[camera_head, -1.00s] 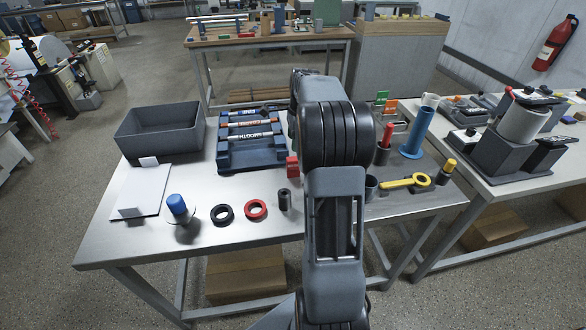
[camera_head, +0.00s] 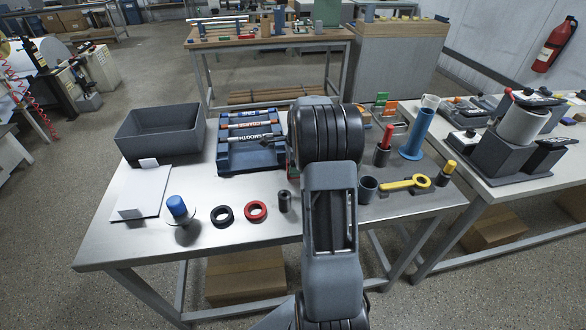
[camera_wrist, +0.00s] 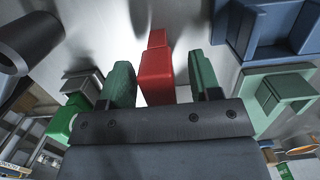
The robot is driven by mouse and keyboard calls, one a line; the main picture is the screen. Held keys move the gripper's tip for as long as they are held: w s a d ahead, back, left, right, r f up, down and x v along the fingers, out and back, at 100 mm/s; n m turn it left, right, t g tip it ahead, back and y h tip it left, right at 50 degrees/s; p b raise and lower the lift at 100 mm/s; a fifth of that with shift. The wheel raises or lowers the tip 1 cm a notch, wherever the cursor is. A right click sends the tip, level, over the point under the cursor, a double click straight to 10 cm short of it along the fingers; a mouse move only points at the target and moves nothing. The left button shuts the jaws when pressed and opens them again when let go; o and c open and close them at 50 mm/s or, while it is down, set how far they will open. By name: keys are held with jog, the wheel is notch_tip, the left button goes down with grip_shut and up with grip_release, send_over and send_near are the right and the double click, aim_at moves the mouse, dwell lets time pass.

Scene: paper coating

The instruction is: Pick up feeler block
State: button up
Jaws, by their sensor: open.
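A red block (camera_wrist: 157,76), which I take to be the feeler block, stands between the two green-padded fingers of my gripper (camera_wrist: 160,60) in the wrist view. The fingers are open. The left finger is very close to the block, and a wider gap shows on the right. I cannot tell whether the left finger touches it. In the head view my own arm hides the block almost wholly, and the fingers cannot be made out.
A blue rack with labelled rods (camera_head: 248,160) stands left of my arm. A dark cylinder (camera_head: 285,201), a red ring (camera_head: 256,211) and a black ring (camera_head: 222,216) lie in front. A blue post (camera_head: 417,135) and a yellow tool (camera_head: 405,184) are to the right. A grey bin (camera_head: 160,143) sits back left.

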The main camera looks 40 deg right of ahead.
jog(key=c, duration=1)
jog(key=shift+r, duration=0.15)
